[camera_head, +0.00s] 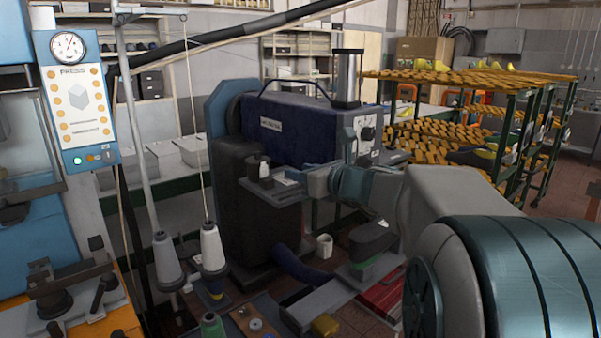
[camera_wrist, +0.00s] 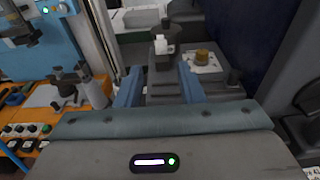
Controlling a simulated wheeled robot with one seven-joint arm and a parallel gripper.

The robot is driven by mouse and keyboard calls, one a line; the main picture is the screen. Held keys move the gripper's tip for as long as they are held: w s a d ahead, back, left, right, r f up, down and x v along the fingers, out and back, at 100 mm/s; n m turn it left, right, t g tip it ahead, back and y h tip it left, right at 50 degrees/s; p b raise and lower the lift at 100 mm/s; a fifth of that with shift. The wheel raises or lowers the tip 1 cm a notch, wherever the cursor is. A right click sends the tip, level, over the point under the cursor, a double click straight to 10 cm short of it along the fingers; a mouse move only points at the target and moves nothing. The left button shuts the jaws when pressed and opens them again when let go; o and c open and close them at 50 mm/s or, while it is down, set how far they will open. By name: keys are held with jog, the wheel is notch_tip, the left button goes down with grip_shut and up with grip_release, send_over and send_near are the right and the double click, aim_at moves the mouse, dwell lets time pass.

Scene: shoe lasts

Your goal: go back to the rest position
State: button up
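My gripper (camera_head: 284,181) is stretched out in front of the dark blue machine in the head view, at the end of my arm, which comes in from the right. In the wrist view my gripper (camera_wrist: 160,78) shows two blue fingers set wide apart, with nothing held between them. Beyond the fingers is the machine's dark grey platform (camera_wrist: 165,88). A small black and white part (camera_wrist: 163,42) stands upright on it, apart from the fingers.
The dark blue machine (camera_head: 310,130) stands close behind my gripper. A dark shoe last with green (camera_head: 372,238) lies below my arm. Thread cones (camera_head: 212,248) and a pole stand left. A blue press panel (camera_head: 75,95) is far left. Racks of lasts (camera_head: 470,80) fill the back right.

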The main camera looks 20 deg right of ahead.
jog(key=s+a+f+n+g, duration=0.8)
jog(key=s+a+f+n, duration=0.3)
jog(key=s+n, duration=0.4)
jog(key=s+d+f+n+g+h, duration=0.2)
jog(key=s+f+n+h, duration=0.1)
jog(key=s+f+n, duration=0.2)
jog(key=s+d+f+n+g+h, duration=0.1)
jog(key=s+d+f+n+h, duration=0.1)
jog(key=s+f+n, duration=0.3)
jog(key=s+n+h, duration=0.1)
jog(key=s+n, duration=0.2)
jog(key=n, duration=0.3)
jog(key=shift+s+d+n+g, duration=0.35)
jog(key=shift+d+n+g, duration=0.05)
